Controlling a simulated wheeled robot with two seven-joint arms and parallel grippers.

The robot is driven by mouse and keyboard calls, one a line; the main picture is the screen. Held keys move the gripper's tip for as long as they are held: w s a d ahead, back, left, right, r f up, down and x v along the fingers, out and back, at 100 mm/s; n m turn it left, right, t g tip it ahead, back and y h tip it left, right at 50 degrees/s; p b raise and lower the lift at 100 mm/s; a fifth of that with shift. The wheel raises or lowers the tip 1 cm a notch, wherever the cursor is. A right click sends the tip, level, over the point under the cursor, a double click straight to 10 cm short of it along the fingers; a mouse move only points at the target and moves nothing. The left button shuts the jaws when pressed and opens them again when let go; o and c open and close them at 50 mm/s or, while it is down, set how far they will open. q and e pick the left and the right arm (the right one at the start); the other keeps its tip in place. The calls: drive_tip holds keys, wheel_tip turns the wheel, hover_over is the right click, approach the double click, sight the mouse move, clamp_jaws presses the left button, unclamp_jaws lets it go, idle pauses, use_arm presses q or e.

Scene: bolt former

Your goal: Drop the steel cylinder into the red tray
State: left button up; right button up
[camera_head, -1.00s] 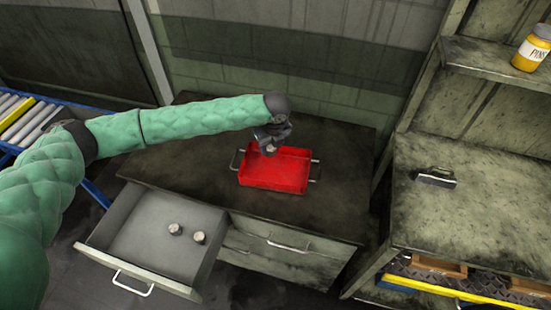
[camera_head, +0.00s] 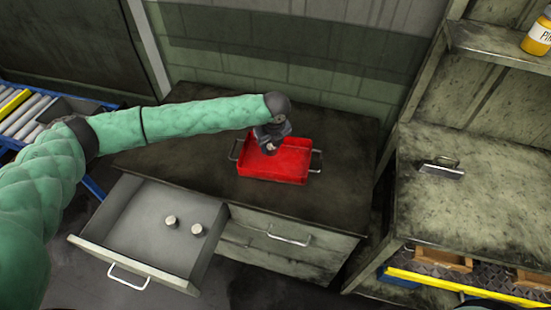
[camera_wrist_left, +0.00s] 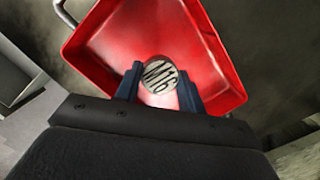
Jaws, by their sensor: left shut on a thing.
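The red tray (camera_head: 290,163) with metal side handles stands on the dark cabinet top. My left gripper (camera_head: 270,148) is over the tray's left part, pointing down. In the left wrist view my left gripper (camera_wrist_left: 158,88) is shut on a steel cylinder (camera_wrist_left: 160,75), whose round end is marked M16. The tray's red floor and walls (camera_wrist_left: 85,45) lie behind it in that view. The tray shows no other contents. Two more steel cylinders (camera_head: 171,221) (camera_head: 197,230) stand in the open drawer (camera_head: 140,235). My right gripper is not in view.
The cabinet top (camera_head: 190,160) is clear around the tray. The open drawer juts out at the front left. A shelf unit (camera_head: 480,190) stands at the right with a yellow jar (camera_head: 537,40) up high. A roller conveyor (camera_head: 25,115) is at the left.

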use_arm(q)
drive_tip(key=shift+f, duration=0.2)
drive_tip(key=o, duration=1.1)
drive_tip(key=shift+o, duration=0.9)
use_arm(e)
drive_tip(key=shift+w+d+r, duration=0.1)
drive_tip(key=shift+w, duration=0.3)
use_arm(q)
drive_tip(key=shift+r+b, duration=0.2)
drive_tip(key=shift+b, duration=0.1)
drive_tip(key=shift+s+d+r+b, duration=0.15)
drive_tip(key=shift+r+b, duration=0.4)
drive_tip(key=shift+r, duration=0.35)
drive_tip(key=r, duration=0.1)
drive_tip(key=r+b, duration=0.1)
drive_tip(key=r, duration=0.2)
drive_tip(key=shift+s+d+r+b, duration=0.1)
drive_tip(key=shift+s+r+b, duration=0.2)
drive_tip(key=shift+b, duration=0.05)
drive_tip(key=shift+s+r, duration=0.1)
drive_tip(key=shift+r, duration=0.35)
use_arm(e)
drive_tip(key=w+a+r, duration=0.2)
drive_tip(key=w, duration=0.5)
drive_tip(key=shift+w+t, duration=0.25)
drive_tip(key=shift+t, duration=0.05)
